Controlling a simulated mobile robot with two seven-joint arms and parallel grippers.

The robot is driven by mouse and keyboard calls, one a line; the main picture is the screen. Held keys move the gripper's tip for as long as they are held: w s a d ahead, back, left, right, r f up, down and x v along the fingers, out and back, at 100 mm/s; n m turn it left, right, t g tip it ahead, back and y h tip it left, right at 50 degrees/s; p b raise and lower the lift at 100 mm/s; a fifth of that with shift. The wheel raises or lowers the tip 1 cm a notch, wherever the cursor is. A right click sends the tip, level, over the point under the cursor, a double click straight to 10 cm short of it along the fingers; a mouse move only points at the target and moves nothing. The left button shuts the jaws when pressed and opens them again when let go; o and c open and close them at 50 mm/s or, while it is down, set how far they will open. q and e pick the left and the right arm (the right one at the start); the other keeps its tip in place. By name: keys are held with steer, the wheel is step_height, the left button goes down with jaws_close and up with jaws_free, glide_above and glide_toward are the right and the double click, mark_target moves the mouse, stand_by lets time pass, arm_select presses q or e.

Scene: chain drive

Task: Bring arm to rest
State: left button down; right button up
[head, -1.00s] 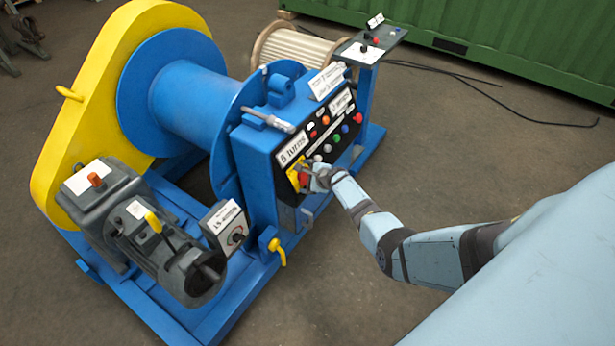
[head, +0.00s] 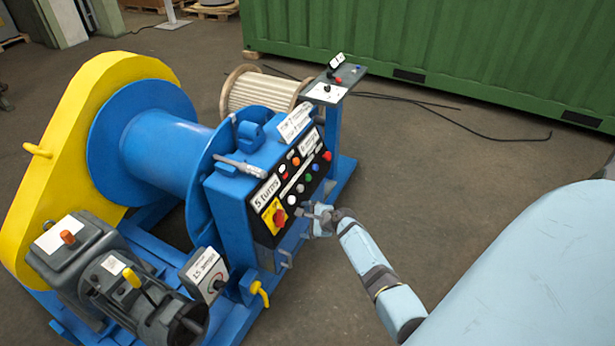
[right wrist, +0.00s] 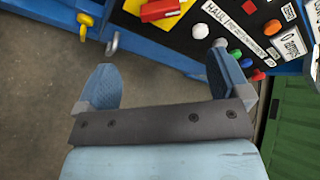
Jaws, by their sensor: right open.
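My right gripper (head: 312,210) is in front of the black control panel (head: 292,199) of the blue winch (head: 165,150). In the right wrist view its two fingers (right wrist: 160,85) stand apart with nothing between them. A red rotary switch on a yellow plate (head: 275,216) sits on the panel just left of the gripper, apart from it. It also shows at the top of the right wrist view (right wrist: 160,10). My right arm comes in from the lower right. My left gripper is not in view.
Grey motors (head: 80,258) and a yellow guard (head: 40,170) stand at the left. A small pedestal (head: 335,87) with controls rises behind the panel. A green container (head: 430,45) stands at the back, with black cable (head: 450,120) on the floor before it. The floor at right is open.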

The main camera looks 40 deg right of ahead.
stand_by(0.5)
steer(key=s+a+r+n, duration=0.4)
steer(key=s+a+n, duration=0.9)
steer(key=s+a+r+n+y, duration=0.1)
steer(key=s+a+r+n, duration=0.3)
steer(key=s+a+n, duration=0.8)
steer(key=shift+s+a+n+p, duration=0.45)
steer(key=shift+s+n, duration=0.45)
steer(key=shift+s, duration=0.2)
steer(key=shift+d+f, duration=0.1)
steer(key=shift+d, duration=0.05)
